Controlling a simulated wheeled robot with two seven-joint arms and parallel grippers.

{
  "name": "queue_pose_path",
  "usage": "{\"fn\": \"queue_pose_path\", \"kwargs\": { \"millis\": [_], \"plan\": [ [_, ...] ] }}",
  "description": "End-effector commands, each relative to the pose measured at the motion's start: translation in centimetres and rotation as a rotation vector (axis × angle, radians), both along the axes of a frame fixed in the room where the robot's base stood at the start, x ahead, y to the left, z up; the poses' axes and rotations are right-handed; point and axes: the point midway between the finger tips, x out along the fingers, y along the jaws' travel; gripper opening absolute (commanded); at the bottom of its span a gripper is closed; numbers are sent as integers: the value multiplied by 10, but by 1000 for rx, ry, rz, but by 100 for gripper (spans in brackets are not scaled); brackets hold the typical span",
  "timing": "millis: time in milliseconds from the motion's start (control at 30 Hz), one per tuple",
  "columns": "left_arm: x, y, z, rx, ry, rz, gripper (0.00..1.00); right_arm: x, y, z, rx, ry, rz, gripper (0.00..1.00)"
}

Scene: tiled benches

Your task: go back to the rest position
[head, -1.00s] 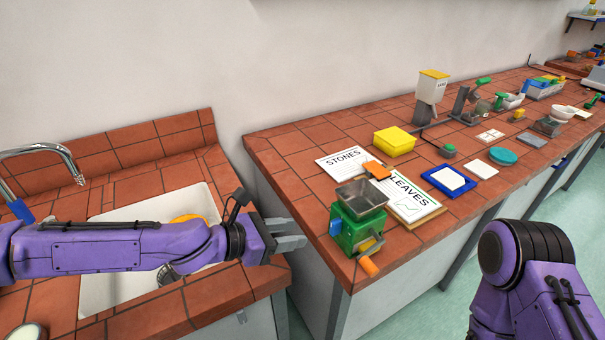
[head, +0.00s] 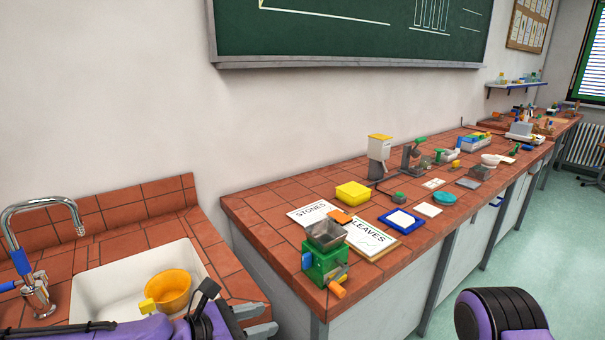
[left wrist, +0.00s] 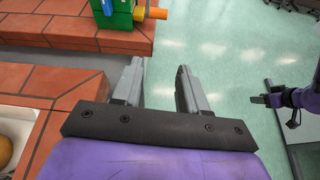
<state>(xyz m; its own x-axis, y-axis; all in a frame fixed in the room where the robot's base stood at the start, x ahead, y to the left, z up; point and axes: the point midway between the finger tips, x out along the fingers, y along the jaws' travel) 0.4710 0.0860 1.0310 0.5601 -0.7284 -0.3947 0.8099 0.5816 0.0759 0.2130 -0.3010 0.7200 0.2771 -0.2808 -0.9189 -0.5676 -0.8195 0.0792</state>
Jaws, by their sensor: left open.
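My left gripper (head: 258,320) is at the bottom of the head view, beside the front right corner of the sink bench. In the left wrist view its two grey fingers (left wrist: 160,85) are apart with nothing between them, over the green floor. My right arm (head: 500,315) shows at the bottom right of the head view, but its gripper is outside that view. In the left wrist view a purple arm with a dark gripper (left wrist: 272,99) shows at the right edge; its jaws are too small to read.
A tiled sink bench (head: 225,262) holds a white sink with a yellow bowl (head: 168,291). Across a gap, the long bench (head: 262,215) carries a green grinder (head: 322,265), a yellow box (head: 352,192), STONES and LEAVES sheets and several tools. The floor (head: 500,250) at right is clear.

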Motion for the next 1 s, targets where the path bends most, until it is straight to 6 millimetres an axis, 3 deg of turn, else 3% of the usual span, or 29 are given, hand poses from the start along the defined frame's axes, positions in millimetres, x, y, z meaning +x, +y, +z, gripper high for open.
{"fn": "queue_pose_path", "kwargs": {
  "millis": [133, 267, 533, 667, 800, 900, 1000],
  "plan": [
    [6, 15, -10, 109, -68, 29, 43, 1, 0, 0, 0, -1, 0, 43],
    [4, 25, -38, 268, -110, 26, 43, 1, 0, 0, 0, -2, 0, 43],
    [-33, 40, -136, 673, -128, -113, 43, 1, 0, -4, 0, -1, -1, 43],
    [-73, 59, -200, 931, -124, -269, 43, 1, 0, -8, 0, -1, -1, 43],
    [-146, 111, -279, 1304, -129, -581, 43, 1, 0, -16, 0, -1, 0, 43],
    [-198, 163, -316, 1548, -147, -858, 43, 1, 0, -23, 0, -1, 0, 43],
    [-232, 201, -331, 1669, -159, -1063, 43, 1, 0, -27, -1, -1, 0, 43]
  ]
}}
